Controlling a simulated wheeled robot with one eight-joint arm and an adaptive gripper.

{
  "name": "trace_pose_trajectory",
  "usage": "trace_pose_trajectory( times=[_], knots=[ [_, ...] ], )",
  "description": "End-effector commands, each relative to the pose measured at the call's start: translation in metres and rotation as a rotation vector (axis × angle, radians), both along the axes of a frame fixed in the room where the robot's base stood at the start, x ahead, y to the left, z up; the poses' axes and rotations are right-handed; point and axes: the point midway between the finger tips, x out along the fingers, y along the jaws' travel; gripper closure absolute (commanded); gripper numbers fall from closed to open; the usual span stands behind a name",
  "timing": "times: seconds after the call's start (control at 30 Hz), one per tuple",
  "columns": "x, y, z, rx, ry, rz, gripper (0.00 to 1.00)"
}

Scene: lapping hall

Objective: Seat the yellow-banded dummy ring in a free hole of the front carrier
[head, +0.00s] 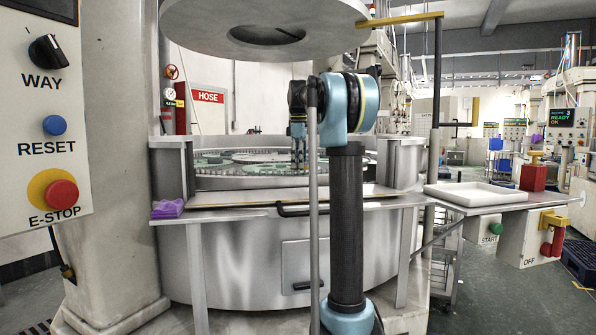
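My gripper (300,165) points down inside the round steel machine, over the lapping plate. Its fingers are small and dark at this distance, and I cannot tell whether they hold anything. The toothed carriers lie flat on the plate; one carrier (255,158) shows left of my gripper. The front carrier is seen very edge-on behind the machine's front rim, partly hidden by my arm, so its holes cannot be made out. I cannot make out the yellow-banded dummy ring.
A large grey upper plate (262,27) hangs above. A front ledge (240,211) with a dark handle carries a purple cloth (167,209). A control panel (40,120) stands at left.

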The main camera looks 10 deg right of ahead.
Motion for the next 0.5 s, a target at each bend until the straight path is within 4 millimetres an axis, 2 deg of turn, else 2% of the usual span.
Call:
trace_pose_trajectory(
  times=[0.03,0.13,0.17,0.2,0.5],
  knots=[
    [0.0,-0.0002,0.0,0.0,0.0,0.0,0.6],
    [0.0,-0.0005,0.0,0.0,0.0,-0.001,0.82],
    [-0.0001,-0.0006,0.0003,0.0,0.0,-0.001,0.83],
    [-0.0001,-0.0007,0.0003,0.0,0.0,-0.001,0.89],
    [0.0002,-0.0011,0.0073,0.0,-0.001,-0.001,0.89]
  ],
)
